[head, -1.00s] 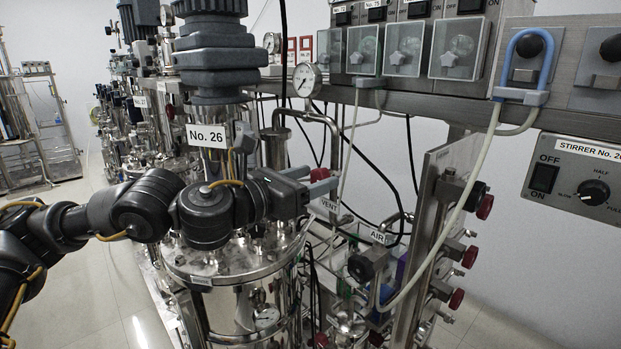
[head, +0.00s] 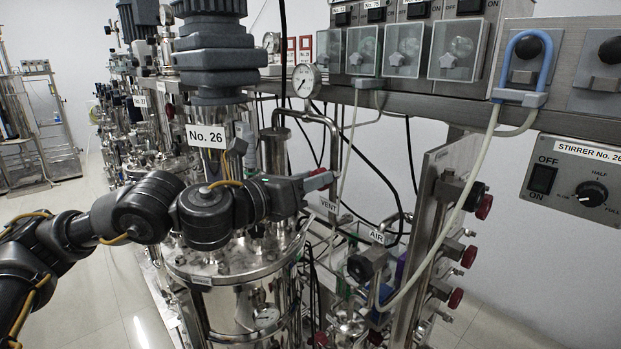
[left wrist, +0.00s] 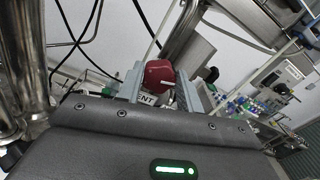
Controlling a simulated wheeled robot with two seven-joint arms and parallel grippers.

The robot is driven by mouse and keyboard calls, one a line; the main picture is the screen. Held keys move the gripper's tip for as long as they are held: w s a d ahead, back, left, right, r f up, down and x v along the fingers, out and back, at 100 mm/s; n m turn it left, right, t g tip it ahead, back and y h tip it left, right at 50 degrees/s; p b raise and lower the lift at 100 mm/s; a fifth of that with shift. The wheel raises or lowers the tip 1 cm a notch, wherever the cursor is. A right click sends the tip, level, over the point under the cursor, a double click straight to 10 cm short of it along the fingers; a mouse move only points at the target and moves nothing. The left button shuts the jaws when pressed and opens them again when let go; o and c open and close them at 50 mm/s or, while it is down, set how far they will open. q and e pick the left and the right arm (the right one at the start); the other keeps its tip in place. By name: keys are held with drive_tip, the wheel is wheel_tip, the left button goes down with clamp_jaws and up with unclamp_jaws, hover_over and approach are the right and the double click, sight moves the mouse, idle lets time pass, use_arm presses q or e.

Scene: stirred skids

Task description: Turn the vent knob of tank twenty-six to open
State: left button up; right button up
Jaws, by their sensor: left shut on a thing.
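Tank twenty-six is the steel vessel (head: 228,310) carrying the No. 26 sign (head: 206,137) in the head view. A VENT label (head: 328,206) shows just below my left gripper (head: 322,181), on the tank's right side. In the left wrist view the red vent knob (left wrist: 159,73) sits between the two grey fingers of the left gripper (left wrist: 158,88). The fingers are shut on it, and part of the VENT label (left wrist: 146,98) shows beneath. In the head view the knob is mostly hidden by the gripper. My right gripper is out of view.
An AIR label (head: 377,237) and a valve sit to the lower right. A panel with red knobs (head: 469,257) stands further right. A pressure gauge (head: 306,80) and pipes rise behind the gripper. A pale hose (head: 437,235) hangs from the stirrer shelf.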

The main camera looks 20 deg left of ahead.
use_arm(q)
drive_tip(key=shift+w+a+f+n+p, duration=0.15)
drive_tip(key=shift+n+p, duration=1.2)
drive_tip(key=shift+n, duration=1.85)
drive_tip(key=shift+s+f+n+p, duration=0.1)
drive_tip(key=shift+n+p, duration=1.3)
drive_tip(key=shift+n, duration=1.8)
drive_tip(key=shift+w+a+f+n+p, duration=0.15)
drive_tip(key=shift+n+p, duration=1.2)
drive_tip(key=shift+n, duration=1.85)
drive_tip(key=shift+s+d, duration=0.1)
drive_tip(key=shift+d, duration=0.05)
drive_tip(key=o, duration=1)
